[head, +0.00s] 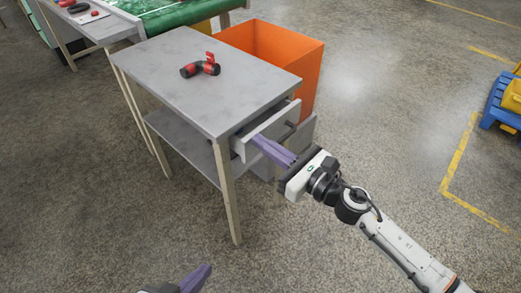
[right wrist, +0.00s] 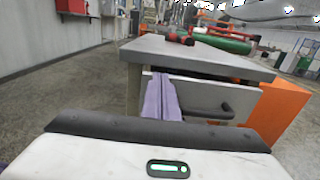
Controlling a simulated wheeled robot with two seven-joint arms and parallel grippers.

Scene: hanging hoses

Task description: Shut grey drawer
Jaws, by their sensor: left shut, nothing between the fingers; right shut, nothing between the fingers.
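The grey drawer (head: 262,130) sits under the top of a small grey table, at its right end, and stands out a little from the table. Its front (right wrist: 200,98) and dark handle (right wrist: 213,112) show in the right wrist view, with a dark gap above the front. My right gripper (head: 258,142) is shut and empty, its purple fingers pointing at the drawer front left of the handle; they also show in the right wrist view (right wrist: 161,82). I cannot tell if the tips touch it. My left gripper (head: 205,270) is shut and empty at the bottom edge, away from the table.
The grey table (head: 180,50) carries a red and black hose piece (head: 201,68) on top and has a lower shelf (head: 180,140). An orange bin (head: 285,60) stands behind it. A blue cart (head: 503,100) is at the far right. The floor in front is clear.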

